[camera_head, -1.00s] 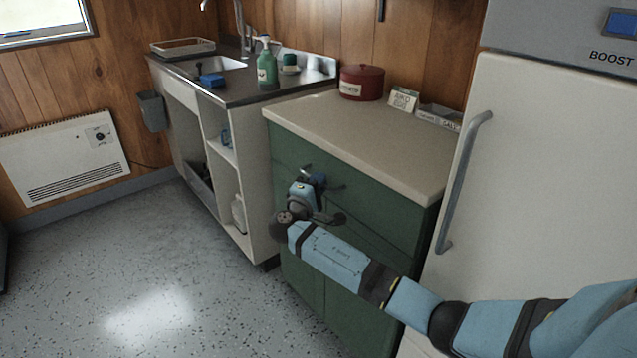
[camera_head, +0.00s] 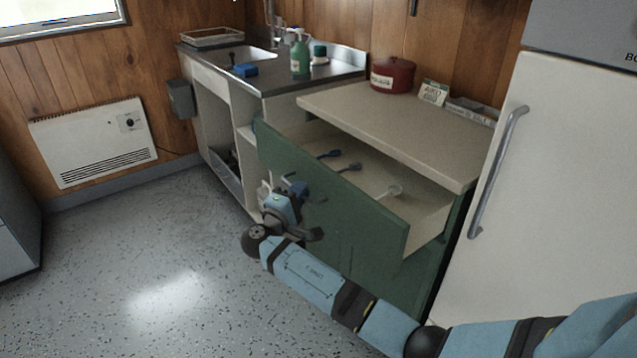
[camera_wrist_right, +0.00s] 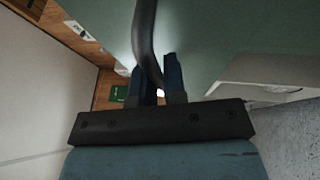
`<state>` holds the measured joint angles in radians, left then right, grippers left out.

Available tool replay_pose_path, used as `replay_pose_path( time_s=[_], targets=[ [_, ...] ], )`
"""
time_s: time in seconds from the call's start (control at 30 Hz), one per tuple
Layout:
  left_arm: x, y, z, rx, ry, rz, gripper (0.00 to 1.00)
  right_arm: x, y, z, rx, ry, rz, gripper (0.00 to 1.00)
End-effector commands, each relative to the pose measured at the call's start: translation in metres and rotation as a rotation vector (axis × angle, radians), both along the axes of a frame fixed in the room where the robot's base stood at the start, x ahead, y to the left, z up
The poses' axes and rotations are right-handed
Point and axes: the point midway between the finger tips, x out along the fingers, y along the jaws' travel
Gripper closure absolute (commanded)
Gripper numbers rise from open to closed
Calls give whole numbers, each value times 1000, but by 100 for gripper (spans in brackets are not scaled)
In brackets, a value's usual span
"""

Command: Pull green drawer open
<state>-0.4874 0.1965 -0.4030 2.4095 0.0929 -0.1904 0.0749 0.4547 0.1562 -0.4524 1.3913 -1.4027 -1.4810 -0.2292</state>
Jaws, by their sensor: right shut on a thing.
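The green drawer (camera_head: 333,192) of the cabinet under the beige counter stands pulled out, and its inside shows in the head view. My right gripper (camera_head: 303,190) is at the drawer's front. In the right wrist view its dark blue fingers (camera_wrist_right: 159,82) are shut on the dark curved drawer handle (camera_wrist_right: 146,42), close to the green front. My left gripper is not in view.
A beige countertop (camera_head: 400,128) overhangs the drawer and carries a red pot (camera_head: 392,75) and a small sign (camera_head: 433,92). A white fridge (camera_head: 550,190) stands close on the right. The speckled floor (camera_head: 130,270) in front is clear.

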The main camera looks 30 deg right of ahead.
Motion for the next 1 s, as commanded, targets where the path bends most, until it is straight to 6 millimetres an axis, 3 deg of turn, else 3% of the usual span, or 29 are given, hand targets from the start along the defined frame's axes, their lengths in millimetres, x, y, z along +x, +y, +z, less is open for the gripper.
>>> replay_pose_path(
  time_s=[0.2,0.4,0.6,1.0],
  targets=[
    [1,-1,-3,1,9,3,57,-4,49,-1,3,1,1,100],
    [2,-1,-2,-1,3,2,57,-6,76,-1,1,1,1,100],
    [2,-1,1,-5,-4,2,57,-7,88,0,0,0,0,100],
    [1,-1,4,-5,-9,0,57,-7,90,0,0,0,0,100]
  ],
)
